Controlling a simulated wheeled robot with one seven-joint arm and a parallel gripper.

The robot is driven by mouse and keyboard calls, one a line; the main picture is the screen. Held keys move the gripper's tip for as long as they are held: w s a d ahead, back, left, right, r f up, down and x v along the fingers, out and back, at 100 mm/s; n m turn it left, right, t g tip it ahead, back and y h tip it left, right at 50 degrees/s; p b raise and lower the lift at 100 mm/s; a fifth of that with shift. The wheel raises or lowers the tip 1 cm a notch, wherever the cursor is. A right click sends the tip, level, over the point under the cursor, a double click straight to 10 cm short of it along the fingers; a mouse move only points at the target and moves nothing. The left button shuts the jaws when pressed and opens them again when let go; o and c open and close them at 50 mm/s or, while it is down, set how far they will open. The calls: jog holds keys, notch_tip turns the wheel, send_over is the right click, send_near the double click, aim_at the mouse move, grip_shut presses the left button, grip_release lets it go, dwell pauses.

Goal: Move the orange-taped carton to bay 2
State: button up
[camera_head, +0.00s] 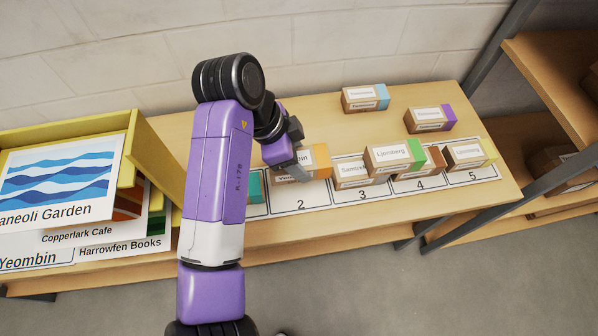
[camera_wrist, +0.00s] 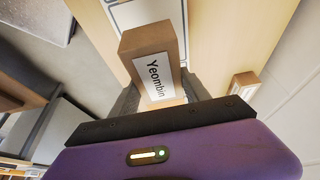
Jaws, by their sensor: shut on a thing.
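My gripper (camera_head: 298,167) is shut on the orange-taped carton (camera_head: 321,157), a small brown box with an orange end. In the wrist view the same carton (camera_wrist: 152,42) sits between the fingers, its white label reading "Yeombin". In the head view the carton is over the back part of bay 2 (camera_head: 300,204), a white numbered rectangle whose front part is bare. Whether the carton touches the table is hard to tell. My gripper covers its left part.
A teal-ended carton (camera_head: 254,186) is left of bay 2, partly behind my arm. Several cartons crowd bays 3 to 5, including a green-taped one (camera_head: 391,156). Blue-taped (camera_head: 365,98) and purple-taped (camera_head: 430,118) cartons stand behind. A yellow bin (camera_head: 148,150) with signs is at left.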

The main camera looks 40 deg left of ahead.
jog(key=shift+f+b, duration=2.7)
jog(key=shift+f, duration=0.9)
jog(key=shift+f, duration=0.3)
jog(key=o, duration=1.6)
jog(key=shift+b+v, duration=0.3)
jog(key=shift+v, duration=3.55)
jog(key=shift+a, duration=0.1)
